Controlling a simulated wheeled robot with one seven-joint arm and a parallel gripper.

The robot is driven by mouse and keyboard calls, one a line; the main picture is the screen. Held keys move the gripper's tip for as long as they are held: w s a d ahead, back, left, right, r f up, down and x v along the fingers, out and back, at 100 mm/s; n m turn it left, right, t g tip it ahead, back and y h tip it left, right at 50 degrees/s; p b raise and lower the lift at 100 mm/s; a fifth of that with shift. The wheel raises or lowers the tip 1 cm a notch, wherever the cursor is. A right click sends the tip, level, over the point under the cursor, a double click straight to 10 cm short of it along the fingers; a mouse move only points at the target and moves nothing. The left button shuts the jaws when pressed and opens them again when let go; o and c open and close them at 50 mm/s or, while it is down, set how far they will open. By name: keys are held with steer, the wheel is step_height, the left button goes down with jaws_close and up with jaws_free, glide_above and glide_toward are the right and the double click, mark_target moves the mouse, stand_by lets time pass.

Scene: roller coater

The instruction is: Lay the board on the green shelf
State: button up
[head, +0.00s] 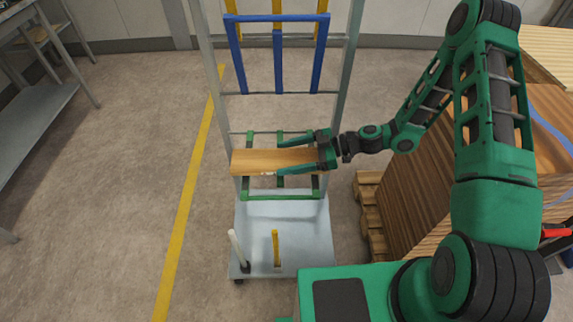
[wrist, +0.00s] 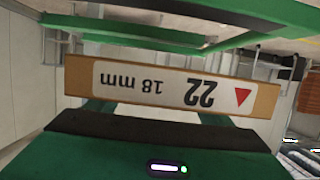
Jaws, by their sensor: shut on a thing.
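The board (head: 252,161) is a light brown wooden plank lying about level across the rack at the green shelf. My gripper (head: 284,156) is shut on its right part, reaching in from the right. The green shelf (head: 280,195) is an open frame of bars; its front bar shows below the board and parts show behind it. I cannot tell whether the board touches the shelf. In the wrist view the board's edge (wrist: 75,76) carries an upside-down label reading "22 18 mm" with a red triangle.
The grey rack's uprights (head: 340,90) flank the board. A blue shelf (head: 278,55) is higher up. The rack's base (head: 300,235) has a white post and a yellow post. A wooden stack on a pallet (head: 372,215) stands close on the right.

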mark_target(311, 158)
steer(key=shift+f, duration=2)
steer(key=o, duration=1.3)
steer(key=shift+w, duration=0.1)
steer(key=v, duration=0.7)
steer(key=shift+d+r, duration=0.1)
steer(key=shift+d, duration=0.15)
